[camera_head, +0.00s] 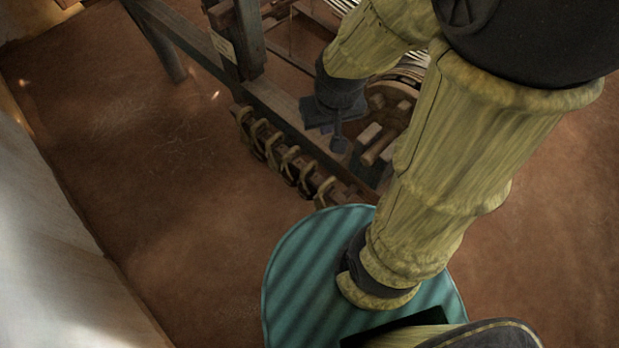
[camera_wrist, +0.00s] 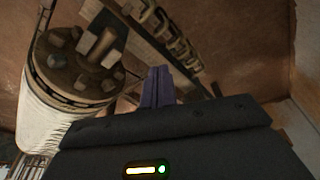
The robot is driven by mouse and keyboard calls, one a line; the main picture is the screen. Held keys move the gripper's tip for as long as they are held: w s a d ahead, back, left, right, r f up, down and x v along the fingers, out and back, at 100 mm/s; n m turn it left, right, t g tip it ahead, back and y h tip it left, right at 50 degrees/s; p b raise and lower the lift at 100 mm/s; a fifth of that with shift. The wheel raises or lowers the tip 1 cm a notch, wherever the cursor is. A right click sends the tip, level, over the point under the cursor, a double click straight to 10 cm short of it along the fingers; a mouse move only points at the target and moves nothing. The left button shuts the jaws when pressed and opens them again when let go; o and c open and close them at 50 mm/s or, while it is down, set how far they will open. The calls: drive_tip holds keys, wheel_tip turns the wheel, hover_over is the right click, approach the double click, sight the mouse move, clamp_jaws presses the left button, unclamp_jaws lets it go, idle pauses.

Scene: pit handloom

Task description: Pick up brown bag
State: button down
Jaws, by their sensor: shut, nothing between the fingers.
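I cannot make out a brown bag in either view. My gripper (camera_head: 338,138) is dark and points down beside the loom's wooden frame in the head view. In the wrist view its two fingers (camera_wrist: 158,84) are together, with nothing seen between them. My arm hides part of the loom and the floor on the right of the head view.
The loom's wooden beam (camera_head: 285,112) runs close by my gripper. A row of wrapped pegs (camera_head: 285,160) lines its near side. A round wooden drum end (camera_wrist: 80,65) stands at left in the wrist view. Brown floor (camera_head: 130,170) lies clear at left, beside a pale wall (camera_head: 50,240).

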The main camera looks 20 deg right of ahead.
drive_tip(key=w+p+v, duration=0.2)
drive_tip(key=p+v, duration=0.6)
drive_tip(key=v, duration=0.2)
drive_tip(key=shift+r, duration=0.4)
drive_tip(key=shift+w, duration=0.1)
